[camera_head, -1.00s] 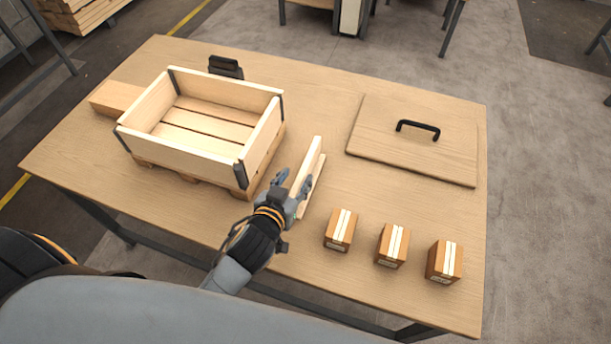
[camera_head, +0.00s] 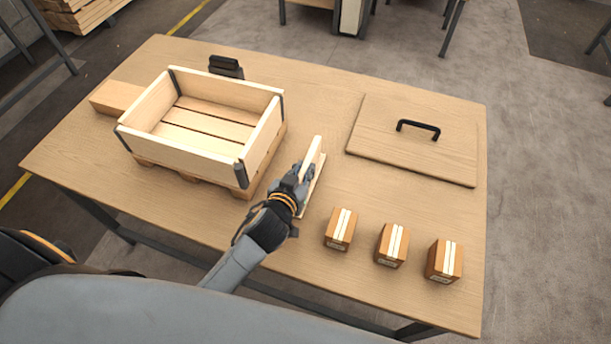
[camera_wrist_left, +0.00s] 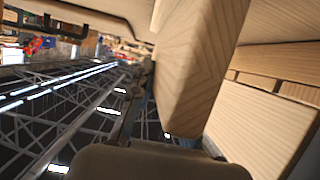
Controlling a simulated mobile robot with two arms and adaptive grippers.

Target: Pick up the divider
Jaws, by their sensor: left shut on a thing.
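The divider (camera_head: 314,155) is a thin pale wooden board standing on edge on a wooden base strip (camera_head: 312,194) on the table, right of the crate. My left gripper (camera_head: 302,171) is shut on the divider near its middle and hides part of it. In the left wrist view the divider (camera_wrist_left: 200,65) fills the upper middle, close to the camera. The open wooden crate (camera_head: 190,157) stands empty on a small pallet. My right gripper is not in view.
Three small cartons (camera_head: 391,245) stand in a row at the front right. A flat lid (camera_head: 385,155) with a black handle lies at the back right. A wooden block (camera_head: 115,97) and a black device (camera_head: 225,66) sit beside the crate.

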